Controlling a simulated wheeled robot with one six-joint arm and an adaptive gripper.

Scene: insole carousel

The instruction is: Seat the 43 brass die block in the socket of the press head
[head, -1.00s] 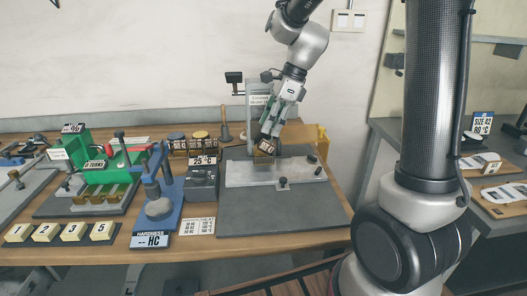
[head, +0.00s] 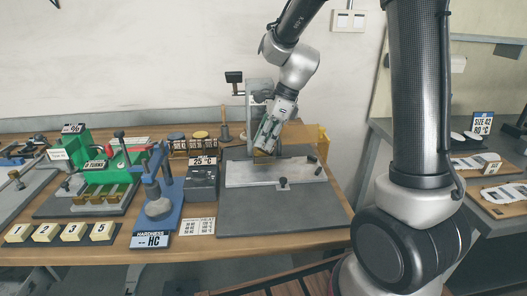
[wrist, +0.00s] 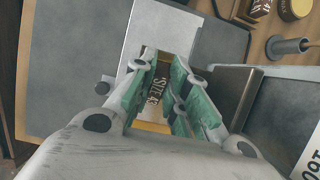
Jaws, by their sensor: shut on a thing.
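My gripper (head: 267,142) is over the back part of the grey mat. Its green-padded fingers (wrist: 161,88) are closed around the die block (wrist: 153,100) in the wrist view. The block shows a dark label reading SIZE 43 and a brass-yellow edge. In the head view my fingers mostly hide the block. A grey upright machine (head: 258,92) with a small dark screen stands right behind my gripper; it may be the press. Its head and socket are hidden or cannot be made out.
A pale metal plate (head: 275,174) with a knob lies on the grey mat (head: 280,215). A dark grey box (head: 202,183) and a blue hardness stand (head: 168,190) stand left. Several dark blocks (head: 200,143) sit at the back. A yellow bin (head: 322,140) stands right of the machine.

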